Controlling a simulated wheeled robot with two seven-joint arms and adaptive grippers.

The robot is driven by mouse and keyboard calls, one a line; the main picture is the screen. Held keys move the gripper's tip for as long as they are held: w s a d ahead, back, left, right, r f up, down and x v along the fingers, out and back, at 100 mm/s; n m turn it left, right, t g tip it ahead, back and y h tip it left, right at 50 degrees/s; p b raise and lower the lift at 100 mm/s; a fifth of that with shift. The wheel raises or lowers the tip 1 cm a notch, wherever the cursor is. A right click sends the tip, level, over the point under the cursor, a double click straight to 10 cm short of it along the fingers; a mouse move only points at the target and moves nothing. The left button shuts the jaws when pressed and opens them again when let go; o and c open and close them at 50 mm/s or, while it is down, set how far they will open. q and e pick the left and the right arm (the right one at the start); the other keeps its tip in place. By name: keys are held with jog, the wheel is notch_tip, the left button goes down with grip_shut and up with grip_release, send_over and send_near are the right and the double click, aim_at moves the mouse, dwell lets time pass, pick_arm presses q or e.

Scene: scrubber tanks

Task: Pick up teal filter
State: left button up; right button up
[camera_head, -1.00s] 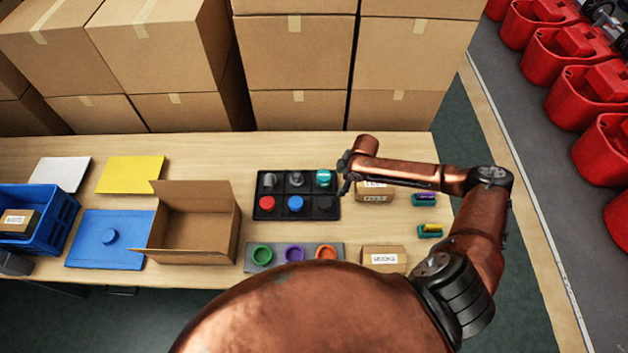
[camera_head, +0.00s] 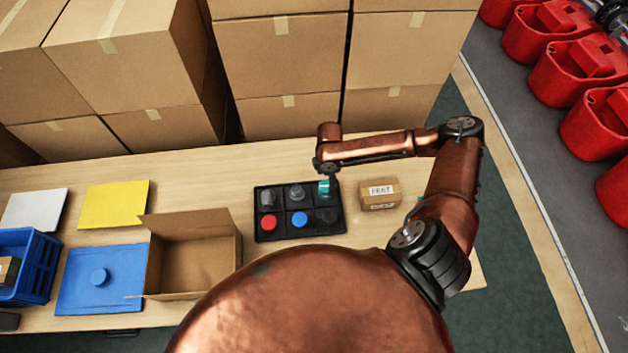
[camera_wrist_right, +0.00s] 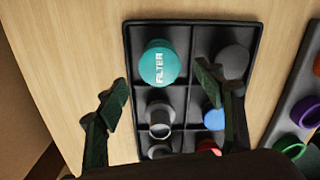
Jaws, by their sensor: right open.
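The teal filter (camera_head: 324,188), a round cap lettered FILTER, stands in the back right compartment of a black divided tray (camera_head: 257,229). In the right wrist view the teal filter (camera_wrist_right: 159,63) shows whole, in a corner compartment. My right gripper (camera_head: 326,170) is over that corner, partly hiding the filter in the head view. In the wrist view its open fingers (camera_wrist_right: 162,82) spread wide to either side, with nothing held between them. The filter appears beyond the fingertips; the exact height gap is unclear. My left gripper is not in view.
The tray also holds a red cap (camera_head: 268,223), a blue cap (camera_head: 299,219) and grey or dark pieces. A small labelled box (camera_head: 380,193) stands close on the right. An open carton (camera_head: 192,262) is left. Stacked boxes (camera_head: 280,60) line the back.

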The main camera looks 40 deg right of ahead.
aim_at(325, 187)
jog(key=shift+d+f, duration=0.15)
jog(key=shift+f, duration=0.5)
jog(key=f, duration=0.5)
jog(key=shift+w+a+f, duration=0.1)
jog(key=shift+a, duration=0.15)
jog(key=shift+f, duration=0.6)
jog(key=shift+c, duration=1.1)
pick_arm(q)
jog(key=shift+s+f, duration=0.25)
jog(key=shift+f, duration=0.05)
pick_arm(e)
jog(key=c, duration=1)
